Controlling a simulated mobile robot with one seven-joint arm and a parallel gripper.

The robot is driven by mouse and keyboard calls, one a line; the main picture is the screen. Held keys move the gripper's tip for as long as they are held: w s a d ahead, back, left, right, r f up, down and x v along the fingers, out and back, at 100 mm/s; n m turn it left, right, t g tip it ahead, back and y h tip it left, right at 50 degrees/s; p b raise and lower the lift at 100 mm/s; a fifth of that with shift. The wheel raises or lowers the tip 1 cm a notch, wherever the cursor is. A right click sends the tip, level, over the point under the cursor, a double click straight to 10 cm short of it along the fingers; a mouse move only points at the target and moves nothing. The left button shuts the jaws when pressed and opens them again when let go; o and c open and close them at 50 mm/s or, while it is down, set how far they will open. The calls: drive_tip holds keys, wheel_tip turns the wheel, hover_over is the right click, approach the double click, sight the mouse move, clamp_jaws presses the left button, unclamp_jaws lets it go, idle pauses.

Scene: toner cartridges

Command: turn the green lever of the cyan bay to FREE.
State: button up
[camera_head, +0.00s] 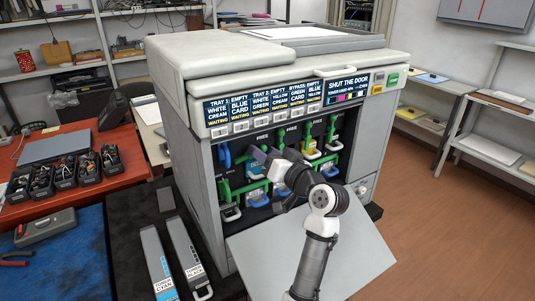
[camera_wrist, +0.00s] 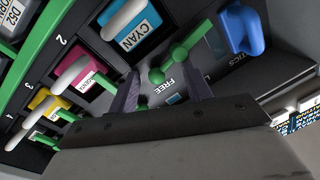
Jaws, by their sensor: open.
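One end of the lever shows between the fingertips in the picture. I cannot tell whether the fingers touch it. In the head view, my gripper (camera_head: 265,158) is in front of the printer's left bays and hides part of them.
A blue handle (camera_wrist: 241,31) is close to the lever. Magenta (camera_wrist: 86,76) and yellow (camera_wrist: 41,108) cartridges sit in neighbouring bays. The printer's door (camera_head: 350,262) lies folded down below my arm. Two long toner boxes (camera_head: 186,255) lie left of the printer.

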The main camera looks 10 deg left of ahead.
drive_tip(key=b+v, duration=0.4)
drive_tip(key=v, duration=0.9)
drive_tip(key=shift+s+d, duration=0.25)
drive_tip(key=shift+s, duration=0.05)
drive_tip(key=shift+d+f, duration=0.1)
